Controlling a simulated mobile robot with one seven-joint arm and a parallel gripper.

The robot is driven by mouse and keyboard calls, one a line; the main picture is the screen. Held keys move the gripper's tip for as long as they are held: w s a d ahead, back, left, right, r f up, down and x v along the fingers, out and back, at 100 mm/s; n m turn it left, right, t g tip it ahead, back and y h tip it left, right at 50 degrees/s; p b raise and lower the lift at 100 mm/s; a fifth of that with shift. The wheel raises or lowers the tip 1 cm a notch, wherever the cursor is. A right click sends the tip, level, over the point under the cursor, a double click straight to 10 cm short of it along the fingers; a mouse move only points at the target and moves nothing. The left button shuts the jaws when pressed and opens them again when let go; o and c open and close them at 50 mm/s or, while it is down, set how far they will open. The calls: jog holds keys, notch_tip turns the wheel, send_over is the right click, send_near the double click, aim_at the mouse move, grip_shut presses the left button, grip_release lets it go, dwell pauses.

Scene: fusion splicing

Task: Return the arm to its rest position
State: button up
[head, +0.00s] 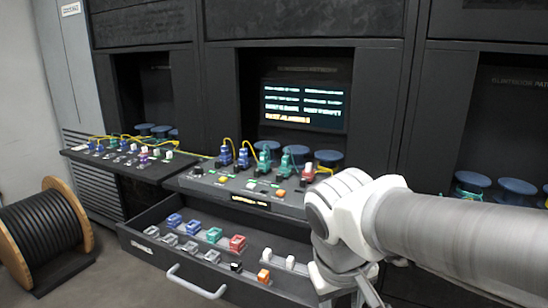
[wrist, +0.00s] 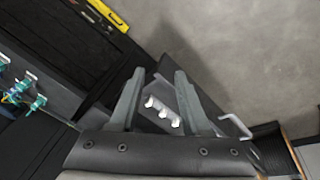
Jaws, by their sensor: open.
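My arm (head: 440,230) reaches in from the right in the head view, its white wrist joint (head: 340,205) in front of the right end of the open drawer (head: 150,243). My gripper (wrist: 160,73) shows in the wrist view with its two grey fingers apart and nothing held. Behind the gap between the fingers, white cylindrical pieces (wrist: 162,113) lie in the drawer, apart from the fingers as far as I can tell. In the head view the fingertips are hidden or cut off at the bottom edge.
The drawer holds blue, grey, green, red and orange pieces; its handle (head: 197,283) juts forward. Above it is a console (head: 225,185) with connectors and yellow cables. A lit screen (head: 304,105) sits behind. A cable drum (head: 45,235) stands left on the floor.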

jog(key=s+d+r+m+t+y, duration=0.2)
jog(key=s+d+m+t, duration=0.1)
jog(key=s+d, duration=0.15)
notch_tip(320, 180, up, 16)
jog(key=p, duration=1.6)
jog(key=shift+s+a+f, duration=0.15)
jog(key=shift+s+a, duration=0.3)
jog(key=shift+w+a, duration=0.1)
jog(key=shift+a, duration=0.05)
